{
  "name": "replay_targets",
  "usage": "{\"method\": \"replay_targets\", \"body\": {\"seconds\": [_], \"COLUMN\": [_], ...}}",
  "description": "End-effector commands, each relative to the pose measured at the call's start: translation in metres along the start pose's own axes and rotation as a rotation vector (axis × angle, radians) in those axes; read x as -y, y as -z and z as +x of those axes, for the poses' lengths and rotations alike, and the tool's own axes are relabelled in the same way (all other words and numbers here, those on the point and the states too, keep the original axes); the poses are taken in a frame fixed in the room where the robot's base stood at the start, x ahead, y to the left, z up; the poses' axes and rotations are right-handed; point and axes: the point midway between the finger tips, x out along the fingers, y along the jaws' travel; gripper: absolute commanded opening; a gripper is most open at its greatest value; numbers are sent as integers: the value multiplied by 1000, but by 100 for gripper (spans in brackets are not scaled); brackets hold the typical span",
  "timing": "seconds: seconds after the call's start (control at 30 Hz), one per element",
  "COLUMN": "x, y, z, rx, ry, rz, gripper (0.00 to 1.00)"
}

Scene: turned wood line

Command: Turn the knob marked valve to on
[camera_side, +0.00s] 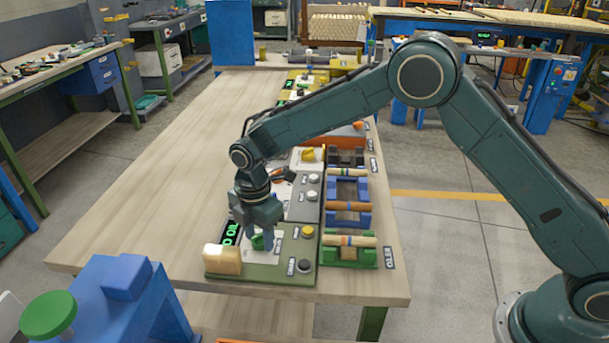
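A green knob (258,243) sits on a white plate on the nearest green control panel (265,277). My gripper (262,233) points down right at the knob, with its fingers beside or around it. The fingers partly hide the knob, and I cannot tell whether they touch it or are closed on it. The knob's marking and the direction it points are too small and too covered to read.
The panel also carries a yellow button (307,231), a black button (304,266) and a cream block (222,259). A dark display (231,234) with green letters stands behind. Coloured racks with wooden turned pieces (348,240) line the right. The table's left side (150,190) is clear.

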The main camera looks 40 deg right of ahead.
Motion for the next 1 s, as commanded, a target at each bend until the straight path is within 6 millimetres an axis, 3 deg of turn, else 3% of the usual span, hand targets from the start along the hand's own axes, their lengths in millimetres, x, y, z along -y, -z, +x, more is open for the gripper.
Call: {"method": "replay_targets", "body": {"seconds": [0.03,0.13,0.17,0.57,1.0], "x": [0,0,0,0,0], "y": [0,0,0,0,0], "z": [0,0,0,0,-1], "rx": [0,0,0,0,0], "ry": [0,0,0,0,0], "rz": [0,0,0,50,339], "gripper": [30,10,9,9,9]}}
